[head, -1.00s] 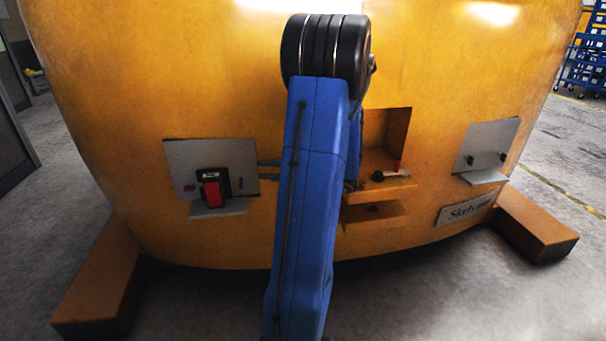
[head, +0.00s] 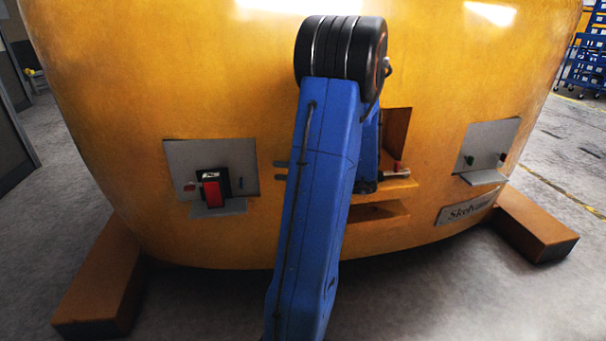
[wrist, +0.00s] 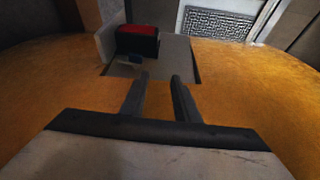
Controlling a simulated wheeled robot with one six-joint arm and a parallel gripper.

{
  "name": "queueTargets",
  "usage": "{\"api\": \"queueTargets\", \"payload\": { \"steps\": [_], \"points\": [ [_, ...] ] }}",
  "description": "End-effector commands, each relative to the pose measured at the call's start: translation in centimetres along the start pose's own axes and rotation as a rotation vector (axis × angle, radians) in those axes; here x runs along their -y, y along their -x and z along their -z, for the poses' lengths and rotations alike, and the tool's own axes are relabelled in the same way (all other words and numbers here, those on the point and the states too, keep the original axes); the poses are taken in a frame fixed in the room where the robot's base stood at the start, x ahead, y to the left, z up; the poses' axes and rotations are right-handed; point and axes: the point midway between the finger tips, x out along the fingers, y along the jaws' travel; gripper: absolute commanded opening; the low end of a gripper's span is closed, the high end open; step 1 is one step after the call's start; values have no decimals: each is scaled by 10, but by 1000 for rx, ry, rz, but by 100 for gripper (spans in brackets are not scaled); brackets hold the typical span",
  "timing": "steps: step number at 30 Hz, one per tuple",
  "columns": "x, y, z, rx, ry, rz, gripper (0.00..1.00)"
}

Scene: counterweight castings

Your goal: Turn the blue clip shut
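The blue clip (wrist: 129,60) is a small dark blue piece on the grey left panel (wrist: 172,55), beside a red and black block (wrist: 138,38) in the wrist view. I cannot tell exactly how far it is turned.
The panel sits on a large rounded yellow casting (head: 130,120). An open recess (head: 397,135) with a shelf lies behind my arm, and another grey panel (head: 490,143) is at right. Orange-brown feet (head: 98,285) stand on the floor at both sides.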

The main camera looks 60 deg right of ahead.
Motion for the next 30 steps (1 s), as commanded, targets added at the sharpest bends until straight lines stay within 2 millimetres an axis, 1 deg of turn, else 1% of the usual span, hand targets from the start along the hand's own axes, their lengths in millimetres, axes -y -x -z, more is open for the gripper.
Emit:
{"api": "queueTargets", "payload": {
  "steps": [30],
  "points": [
    [-2,58,1,-2,-1,0,28]
  ]
}}
